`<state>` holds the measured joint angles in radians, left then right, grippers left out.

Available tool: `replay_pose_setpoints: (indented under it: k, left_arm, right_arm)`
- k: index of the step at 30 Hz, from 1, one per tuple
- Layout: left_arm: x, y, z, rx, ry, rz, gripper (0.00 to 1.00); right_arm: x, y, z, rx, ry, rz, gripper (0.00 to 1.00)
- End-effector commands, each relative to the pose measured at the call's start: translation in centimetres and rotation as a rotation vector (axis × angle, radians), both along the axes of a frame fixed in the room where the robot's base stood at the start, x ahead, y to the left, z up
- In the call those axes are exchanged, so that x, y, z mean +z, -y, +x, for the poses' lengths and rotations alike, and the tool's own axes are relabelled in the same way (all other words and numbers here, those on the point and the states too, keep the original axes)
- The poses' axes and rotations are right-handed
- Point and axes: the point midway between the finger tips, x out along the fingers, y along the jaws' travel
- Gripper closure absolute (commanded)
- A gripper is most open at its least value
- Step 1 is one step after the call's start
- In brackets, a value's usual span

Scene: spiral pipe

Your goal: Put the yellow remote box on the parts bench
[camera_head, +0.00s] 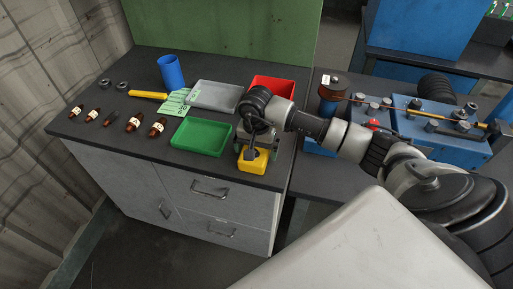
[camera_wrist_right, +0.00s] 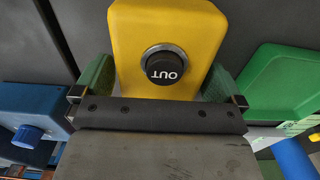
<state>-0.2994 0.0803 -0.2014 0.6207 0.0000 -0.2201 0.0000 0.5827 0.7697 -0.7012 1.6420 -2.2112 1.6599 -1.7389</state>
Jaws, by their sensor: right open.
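The yellow remote box (camera_head: 252,161) stands on the dark top of the grey-drawered bench (camera_head: 220,174), close to its front right edge. I cannot tell whether the pads touch the box. My left gripper is out of view.
A green tray (camera_head: 202,136), grey tray (camera_head: 215,95) and red tray (camera_head: 274,87) sit near the box. A blue cup (camera_head: 171,72), a yellow tool (camera_head: 148,95) and several brown bottles lie farther left. A blue machine (camera_head: 430,120) stands on the right.

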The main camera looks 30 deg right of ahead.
Motion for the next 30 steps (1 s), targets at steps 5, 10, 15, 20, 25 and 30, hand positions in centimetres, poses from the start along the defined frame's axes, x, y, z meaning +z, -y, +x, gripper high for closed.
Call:
replay_pose_setpoints:
  k: [5, 10, 15, 20, 25, 30]
  left_arm:
    - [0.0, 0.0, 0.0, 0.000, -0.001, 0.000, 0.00]
    - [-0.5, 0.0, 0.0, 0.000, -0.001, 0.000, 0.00]
    - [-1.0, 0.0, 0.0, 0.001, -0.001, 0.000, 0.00]
    - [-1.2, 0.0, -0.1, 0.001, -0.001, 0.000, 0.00]
    - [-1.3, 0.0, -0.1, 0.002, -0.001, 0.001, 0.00]
    - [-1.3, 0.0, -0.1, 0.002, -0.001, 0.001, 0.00]
  right_arm:
    - [1.3, 0.1, 0.1, 0.000, 0.004, -0.002, 0.00]
    - [4.7, 0.1, 0.1, 0.000, 0.007, -0.003, 0.00]
    - [8.4, 0.1, 0.1, 0.000, 0.006, -0.002, 0.00]
    - [10.9, 0.0, 0.1, 0.000, 0.003, 0.000, 0.00]
    - [12.1, 0.0, 0.0, 0.000, 0.000, 0.000, 0.00]
    - [12.3, 0.0, 0.0, 0.000, -0.001, -0.001, 0.00]
